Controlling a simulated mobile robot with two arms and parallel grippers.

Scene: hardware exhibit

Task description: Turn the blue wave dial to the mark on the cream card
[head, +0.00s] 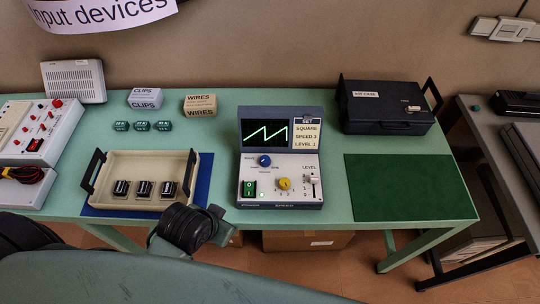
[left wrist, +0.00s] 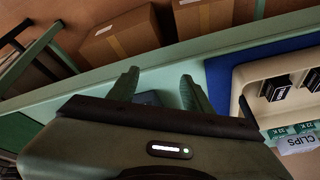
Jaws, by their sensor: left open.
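The signal device (head: 281,165) stands mid-table, its screen (head: 264,133) showing a green sawtooth trace. The blue wave dial (head: 264,160) is at the upper left of its panel; its pointer is too small to read. My left gripper (head: 220,224) is open and empty near the table's front edge, left of and nearer than the device, apart from the dial. In the left wrist view its two fingers (left wrist: 158,92) are spread over the table edge. My right gripper is not in view.
The panel also has a green switch (head: 249,188), yellow knob (head: 284,184) and level slider (head: 314,182). A cream tray (head: 143,156) with black blocks lies left on a blue mat (head: 204,175). A black case (head: 388,107) is behind the bare green mat (head: 410,187).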

